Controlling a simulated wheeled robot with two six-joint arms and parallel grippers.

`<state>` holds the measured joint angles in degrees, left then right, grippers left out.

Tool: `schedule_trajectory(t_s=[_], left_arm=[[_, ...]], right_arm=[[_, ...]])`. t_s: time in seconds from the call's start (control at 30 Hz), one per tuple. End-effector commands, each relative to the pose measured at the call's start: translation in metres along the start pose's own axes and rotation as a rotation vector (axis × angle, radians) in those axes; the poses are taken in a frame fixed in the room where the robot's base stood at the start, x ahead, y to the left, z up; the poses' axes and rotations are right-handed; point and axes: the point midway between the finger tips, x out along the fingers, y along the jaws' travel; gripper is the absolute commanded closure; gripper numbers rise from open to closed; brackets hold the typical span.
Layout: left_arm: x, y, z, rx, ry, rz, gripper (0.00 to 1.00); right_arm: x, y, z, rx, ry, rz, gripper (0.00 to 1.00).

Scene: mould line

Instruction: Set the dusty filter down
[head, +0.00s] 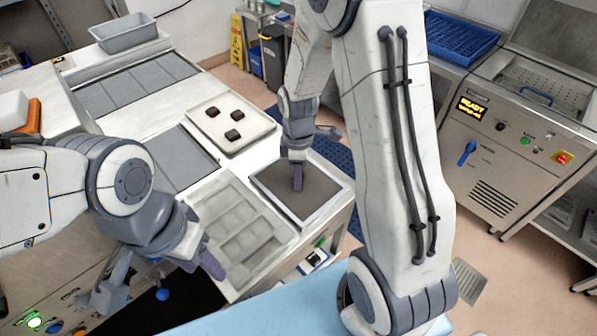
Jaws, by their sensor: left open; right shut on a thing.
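The dusty filter (270,182) looks like a square grey-brown panel in a pale frame, at the right end of the mould line. My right gripper (297,182) reaches down over its middle and is shut on it. The fingers hide the exact grip. I cannot tell whether the filter rests on the surface below or is just above it. My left gripper (160,281) is open and empty, at the lower left in front of the line, with its fingers spread wide.
A pale mould tray (200,203) with several square hollows lies left of the filter. A cream tray (262,128) holding three dark pieces (234,135) stands behind. A grey bin (124,33) is at the back left. A control cabinet (500,160) and blue tray (460,38) stand right.

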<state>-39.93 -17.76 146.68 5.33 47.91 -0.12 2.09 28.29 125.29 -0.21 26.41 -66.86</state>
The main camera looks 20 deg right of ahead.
Motion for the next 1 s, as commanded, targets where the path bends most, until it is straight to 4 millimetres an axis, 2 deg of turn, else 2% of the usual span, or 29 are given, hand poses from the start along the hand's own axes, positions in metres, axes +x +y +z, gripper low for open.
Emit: schedule_trajectory(t_s=[0.27, 0.3, 0.37, 0.77, 0.87, 1.0], left_arm=[[0.004, 0.000, 0.000, 0.000, 0.000, 0.000, 0.50], [0.003, 0.000, 0.000, -0.001, 0.000, 0.000, 0.50], [0.003, 0.000, 0.000, -0.001, 0.000, 0.000, 0.50], [0.000, 0.000, 0.000, 0.000, 0.000, 0.000, 0.50], [0.004, 0.000, 0.000, -0.001, 0.000, 0.000, 0.50], [0.009, -0.001, 0.001, -0.001, 0.000, 0.000, 0.50]], right_arm=[[0.004, 0.000, 0.000, 0.000, 0.000, 0.000, 1.00], [0.004, 0.000, 0.000, 0.000, 0.000, 0.000, 0.52], [0.003, 0.000, 0.000, 0.000, 0.000, 0.000, 0.29], [-0.003, 0.001, 0.000, 0.000, 0.001, 0.002, 0.29], [-0.015, 0.002, -0.001, 0.000, 0.003, 0.006, 0.29], [-0.043, 0.002, -0.001, 0.000, 0.003, 0.008, 0.29]])
